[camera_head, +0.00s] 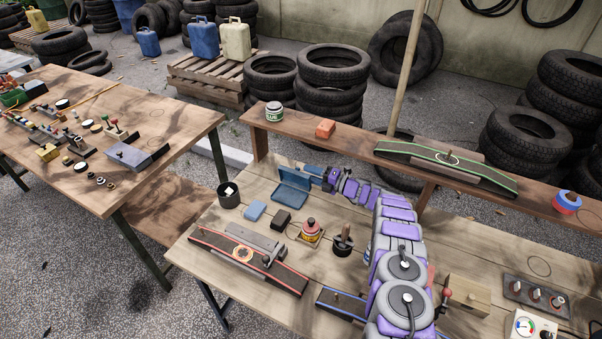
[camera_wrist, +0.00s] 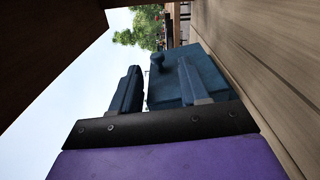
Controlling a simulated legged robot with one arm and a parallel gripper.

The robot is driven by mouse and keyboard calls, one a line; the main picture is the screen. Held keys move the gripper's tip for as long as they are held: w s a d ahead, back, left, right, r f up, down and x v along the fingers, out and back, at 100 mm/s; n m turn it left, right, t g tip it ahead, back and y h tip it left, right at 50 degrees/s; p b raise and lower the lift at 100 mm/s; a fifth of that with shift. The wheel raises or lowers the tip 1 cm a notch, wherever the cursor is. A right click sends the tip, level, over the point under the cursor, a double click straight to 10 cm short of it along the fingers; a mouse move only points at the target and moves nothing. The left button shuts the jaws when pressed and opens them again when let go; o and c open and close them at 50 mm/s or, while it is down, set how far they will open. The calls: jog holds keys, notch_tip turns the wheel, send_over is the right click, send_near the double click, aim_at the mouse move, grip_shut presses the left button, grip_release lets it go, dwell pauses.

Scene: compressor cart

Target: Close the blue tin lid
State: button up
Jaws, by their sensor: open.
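The blue tin (camera_head: 289,196) sits on the near wooden table with its lid (camera_head: 296,177) open, tilted up at the back edge. My gripper (camera_head: 317,172) is at the right end of the raised lid, close to it; I cannot tell whether they touch. In the wrist view my gripper's two dark blue fingers (camera_wrist: 158,84) stand apart with nothing clearly held between them. A blue surface, apparently the tin (camera_wrist: 207,72), shows just beyond the fingers, partly hidden by the right one.
A black cup (camera_head: 229,196), a blue block (camera_head: 255,211), a dark block (camera_head: 281,220) and a red-and-yellow item (camera_head: 310,231) stand near the tin.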

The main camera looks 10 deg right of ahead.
aim_at(296, 176)
jog(key=shift+w+a+f, duration=0.15)
jog(key=shift+w+a, duration=0.2)
jog(key=shift+w, duration=0.2)
jog(key=shift+w+a+b, duration=0.15)
jog(key=shift+w+b, duration=0.2)
jog(key=shift+w, duration=0.3)
jog(key=shift+w+a, duration=0.1)
jog(key=shift+a, duration=0.8)
jog(key=shift+c, duration=1.3)
jog(key=shift+d, duration=0.55)
jog(key=c, duration=0.4)
grip_shut()
jog(key=shift+a, duration=0.2)
